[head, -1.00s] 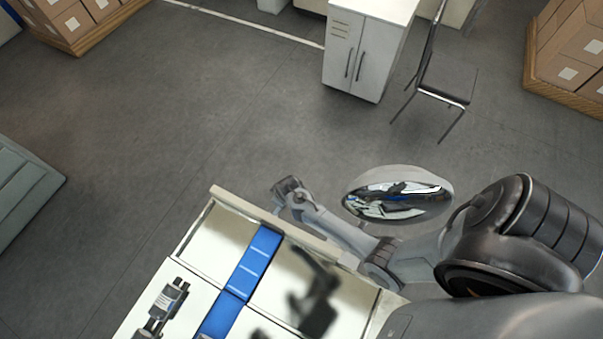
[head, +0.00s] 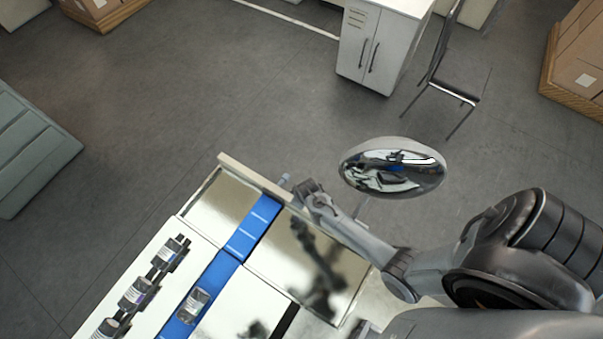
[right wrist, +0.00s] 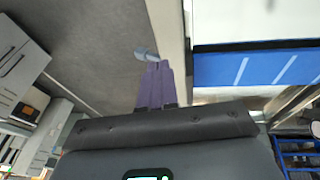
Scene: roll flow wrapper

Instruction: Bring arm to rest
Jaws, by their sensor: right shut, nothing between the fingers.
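My right arm comes in from the right in the head view and reaches to the far edge of the wrapping machine. Its gripper (head: 303,188) is over or beside the machine's pale edge rail (head: 255,177), close to a small grey-blue knob (head: 285,179). In the right wrist view the two purple fingers (right wrist: 156,68) are shut together with nothing between them. The knob (right wrist: 146,54) shows just past their tips; I cannot tell whether they touch. My left gripper is not in view.
A round mirror (head: 392,173) stands near my right forearm. Open floor lies beyond.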

